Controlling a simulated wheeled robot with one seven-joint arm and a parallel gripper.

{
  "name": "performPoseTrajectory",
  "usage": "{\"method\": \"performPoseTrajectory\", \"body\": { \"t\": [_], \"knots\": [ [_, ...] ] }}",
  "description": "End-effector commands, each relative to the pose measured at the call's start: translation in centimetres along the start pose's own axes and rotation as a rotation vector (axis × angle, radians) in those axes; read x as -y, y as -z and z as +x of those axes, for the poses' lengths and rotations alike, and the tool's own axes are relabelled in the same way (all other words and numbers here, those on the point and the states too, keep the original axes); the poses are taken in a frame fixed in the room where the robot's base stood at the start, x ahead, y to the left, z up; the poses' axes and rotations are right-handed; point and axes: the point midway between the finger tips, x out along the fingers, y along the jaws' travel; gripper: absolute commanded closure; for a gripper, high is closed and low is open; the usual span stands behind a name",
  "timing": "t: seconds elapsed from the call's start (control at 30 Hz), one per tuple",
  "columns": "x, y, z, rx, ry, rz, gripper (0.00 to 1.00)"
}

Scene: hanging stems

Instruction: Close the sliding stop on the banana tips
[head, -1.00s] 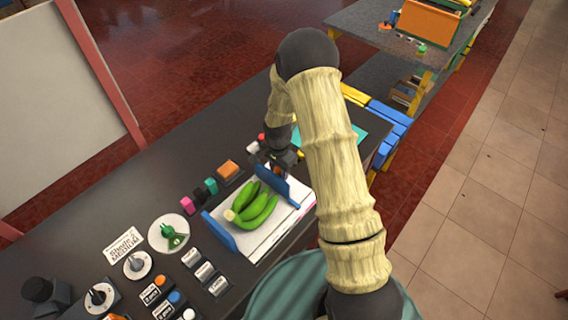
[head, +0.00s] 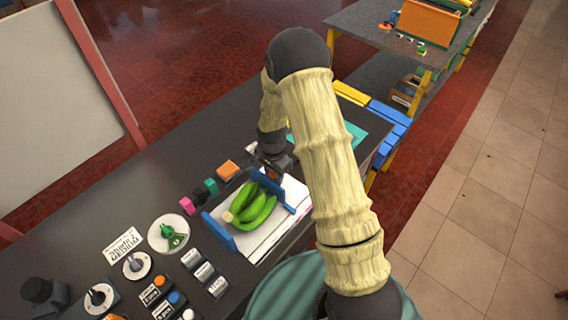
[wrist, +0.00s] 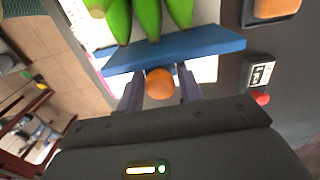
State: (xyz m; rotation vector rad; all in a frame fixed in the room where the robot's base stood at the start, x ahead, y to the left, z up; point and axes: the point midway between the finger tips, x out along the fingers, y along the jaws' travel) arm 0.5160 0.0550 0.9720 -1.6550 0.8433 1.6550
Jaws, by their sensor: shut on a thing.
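A bunch of green bananas (head: 258,208) lies on a white board (head: 262,243) between two blue plates. The fixed-looking blue plate (head: 219,234) is at the stem end. The sliding stop (head: 271,188) is the blue plate at the tip end; in the wrist view it (wrist: 178,51) spans across the banana tips (wrist: 152,30). The tips appear right at its edge; I cannot tell whether they touch. My gripper (wrist: 160,86) is shut on the stop's round orange knob (wrist: 160,83), one finger on each side. In the head view my arm partly hides the gripper.
An orange block on a dark base (head: 228,170) and small pink, black and green blocks stand left of the board. A teal mat (head: 350,135) lies behind my arm.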

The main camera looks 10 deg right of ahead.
Motion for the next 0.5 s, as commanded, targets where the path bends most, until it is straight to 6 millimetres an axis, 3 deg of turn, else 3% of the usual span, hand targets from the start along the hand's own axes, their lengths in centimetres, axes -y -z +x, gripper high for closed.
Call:
{"method": "performPoseTrajectory", "body": {
  "t": [0.5],
  "knots": [
    [0.19, -1.26, -0.09, 0.001, 0.005, -0.001, 0.8]
  ]
}}
